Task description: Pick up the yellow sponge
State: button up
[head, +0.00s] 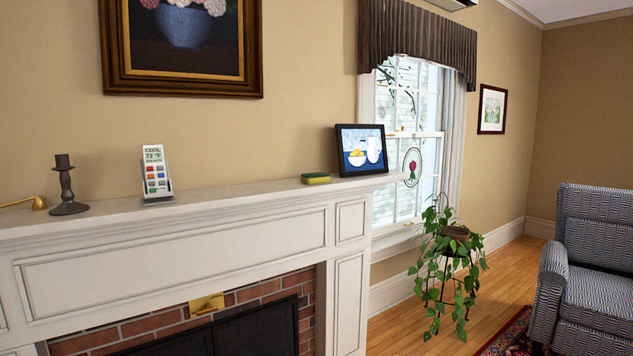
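The yellow sponge (316,179) has a darker green layer and lies flat on the white mantel shelf (240,202), near its right end. It sits just left of a small black-framed picture (361,150) that leans upright on the same shelf. Nothing covers the sponge. My gripper is not in view.
A leafy plant (447,262) stands right of the fireplace. A patterned armchair (592,268) is at the right. Wooden floor (505,270) shows between them.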

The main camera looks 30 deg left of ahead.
aim_at(314, 178)
jog(key=u, duration=0.7)
jog(key=i, duration=1.6)
jog(key=u, duration=0.85)
